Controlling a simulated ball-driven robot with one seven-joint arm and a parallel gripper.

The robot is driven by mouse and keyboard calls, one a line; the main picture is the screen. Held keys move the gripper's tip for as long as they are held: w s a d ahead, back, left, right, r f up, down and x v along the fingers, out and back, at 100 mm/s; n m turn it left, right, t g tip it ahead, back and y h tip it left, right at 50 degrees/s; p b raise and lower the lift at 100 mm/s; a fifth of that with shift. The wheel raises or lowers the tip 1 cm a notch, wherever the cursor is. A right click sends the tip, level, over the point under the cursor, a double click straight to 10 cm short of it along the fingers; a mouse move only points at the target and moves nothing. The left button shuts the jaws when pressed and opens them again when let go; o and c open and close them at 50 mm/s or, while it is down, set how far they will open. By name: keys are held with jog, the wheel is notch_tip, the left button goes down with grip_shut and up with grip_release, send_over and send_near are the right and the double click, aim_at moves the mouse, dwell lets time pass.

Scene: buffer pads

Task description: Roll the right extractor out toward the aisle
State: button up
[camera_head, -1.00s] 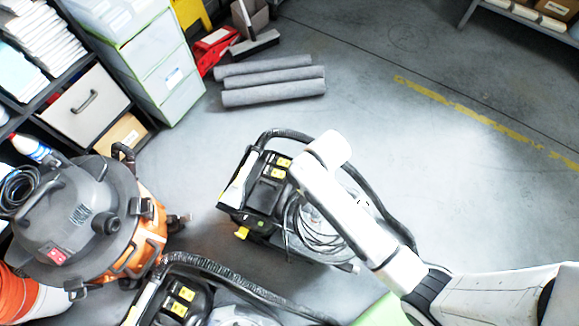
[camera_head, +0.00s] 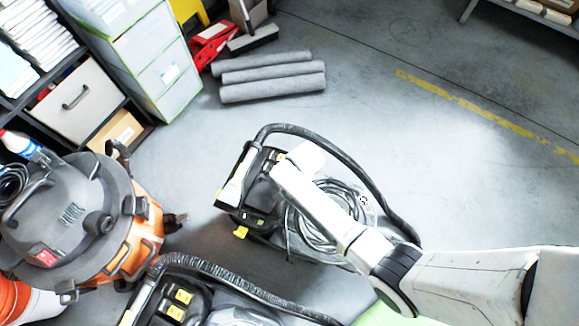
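Two black extractors with grey hoses show. The one further right, the right extractor (camera_head: 253,208), stands on the floor at the centre, with a black handle, yellow parts, a clear tank and a coiled grey cable on top. The other extractor (camera_head: 172,304) is at the bottom edge and partly cut off. My arm reaches in from the lower right, and its white end is over the right extractor near its handle side. My gripper's fingers are hidden behind that arm end, so touch or grasp cannot be seen.
An orange and grey drum vacuum (camera_head: 85,215) stands close on the left. Grey rolls (camera_head: 272,88) lie behind the right extractor, near a white drawer unit (camera_head: 160,75). Open floor with a yellow line (camera_head: 470,105) lies to the upper right.

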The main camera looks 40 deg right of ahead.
jog(key=shift+f, duration=0.2)
grip_shut()
dwell(0.5)
